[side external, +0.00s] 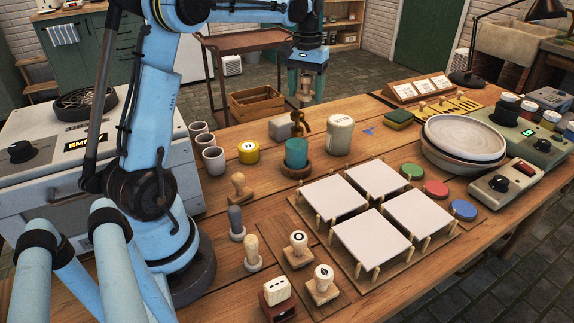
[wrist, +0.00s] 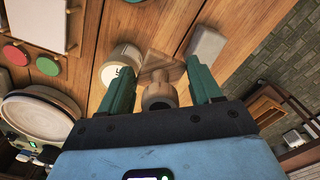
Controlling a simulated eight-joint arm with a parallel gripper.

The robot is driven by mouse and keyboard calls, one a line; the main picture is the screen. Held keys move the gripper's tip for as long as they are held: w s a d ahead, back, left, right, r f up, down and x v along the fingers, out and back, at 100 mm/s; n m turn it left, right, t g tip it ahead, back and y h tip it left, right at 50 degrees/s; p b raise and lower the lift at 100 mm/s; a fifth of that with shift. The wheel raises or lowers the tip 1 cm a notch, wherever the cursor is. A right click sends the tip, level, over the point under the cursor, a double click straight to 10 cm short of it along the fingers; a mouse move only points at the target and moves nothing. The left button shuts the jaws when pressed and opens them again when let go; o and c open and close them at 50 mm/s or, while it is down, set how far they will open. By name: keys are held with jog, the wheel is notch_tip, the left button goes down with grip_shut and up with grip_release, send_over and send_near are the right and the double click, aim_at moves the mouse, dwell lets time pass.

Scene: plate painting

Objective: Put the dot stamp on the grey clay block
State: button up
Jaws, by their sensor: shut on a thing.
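My gripper (side external: 306,84) is shut on a wooden stamp (side external: 305,90), held in the air above the back part of the table. In the wrist view the stamp's round knob (wrist: 158,96) sits between the green fingers, with a flat angular wooden base beyond it. The mark on the stamp's face is hidden, so I cannot tell whether it is the dot stamp. The grey clay block (side external: 284,127) lies on the table below and slightly left of my gripper. In the wrist view the block (wrist: 206,42) shows beyond the right finger, apart from the stamp.
A teal pot (side external: 296,152) with tools stands in front of the block. A white jar (side external: 340,134) is to the right, a yellow tin (side external: 249,152) to the left. White tiles (side external: 372,237) on pegs and other stamps (side external: 298,245) fill the front.

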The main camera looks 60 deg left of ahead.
send_over(284, 120)
notch_tip(284, 120, down, 6)
jog(key=shift+a+r, duration=0.1)
jog(key=shift+r, duration=0.05)
jog(key=shift+f, duration=2)
jog(key=shift+f, duration=0.15)
jog(key=o, duration=1)
jog(key=shift+o, duration=0.2)
